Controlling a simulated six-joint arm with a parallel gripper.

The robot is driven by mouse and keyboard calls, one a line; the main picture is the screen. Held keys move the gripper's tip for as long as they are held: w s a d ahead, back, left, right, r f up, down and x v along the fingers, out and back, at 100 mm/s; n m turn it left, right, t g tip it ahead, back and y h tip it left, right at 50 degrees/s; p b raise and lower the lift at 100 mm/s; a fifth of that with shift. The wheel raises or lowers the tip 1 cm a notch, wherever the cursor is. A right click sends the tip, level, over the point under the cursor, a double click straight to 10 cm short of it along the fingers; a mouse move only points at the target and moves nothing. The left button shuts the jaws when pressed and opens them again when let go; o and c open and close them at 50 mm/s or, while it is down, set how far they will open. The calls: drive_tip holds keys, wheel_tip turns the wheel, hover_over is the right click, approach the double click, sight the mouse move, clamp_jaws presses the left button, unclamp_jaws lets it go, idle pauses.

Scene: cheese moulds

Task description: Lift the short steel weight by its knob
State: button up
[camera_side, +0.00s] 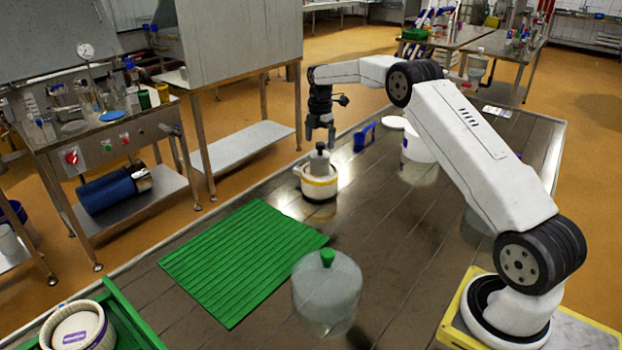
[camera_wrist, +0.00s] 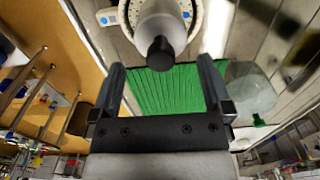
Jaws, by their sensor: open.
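The steel weight (camera_side: 320,163) is a short grey cylinder with a dark knob on top. It stands upright in a white mould (camera_side: 319,187) with a yellow band, on the table. In the wrist view the weight (camera_wrist: 168,20) is at the top centre, its black knob (camera_wrist: 160,51) towards me. My gripper (camera_side: 320,138) points down over the weight, with its tips at about knob height or just above. In the wrist view my open gripper (camera_wrist: 161,64) has a finger to each side of the knob, with gaps; neither appears to touch it.
A ribbed green mat (camera_side: 245,258) lies in front of the mould. A clear cylinder with a green knob (camera_side: 327,287) stands at its right corner. A blue object (camera_side: 364,136) and a white bucket (camera_side: 418,148) stand behind. A green crate (camera_side: 128,310) is at lower left.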

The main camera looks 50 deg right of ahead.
sight(320, 158)
drive_tip(key=shift+d+f, duration=0.1)
drive_tip(key=shift+f, duration=2.1)
drive_tip(key=shift+r, duration=0.1)
clamp_jaws()
